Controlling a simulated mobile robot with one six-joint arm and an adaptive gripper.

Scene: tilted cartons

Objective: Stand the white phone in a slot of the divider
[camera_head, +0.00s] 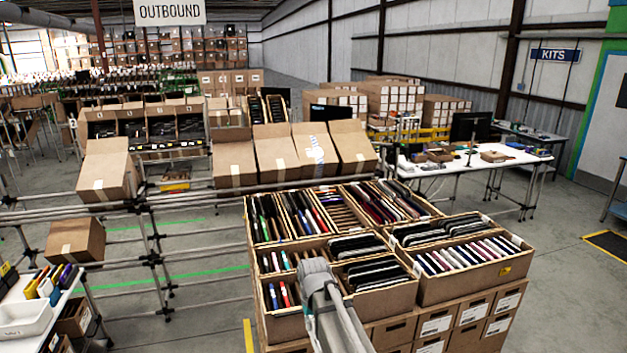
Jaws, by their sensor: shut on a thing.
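My gripper (318,278) is at the end of my grey arm, over the front left cartons of the stand. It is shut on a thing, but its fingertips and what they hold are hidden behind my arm. I cannot make out the white phone for certain. Slotted dividers fill the open cartons, with phones standing on edge in them. One divider (342,214) in the back middle carton shows several bare slots. The near left carton (285,325) holds a few red, blue and white phones beside my wrist.
The right carton (460,283) is packed with pale and coloured phones. Dark phones fill the middle front carton (385,300). Tilted cartons (270,155) line the rail behind. A white bin (24,318) stands at the lower left.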

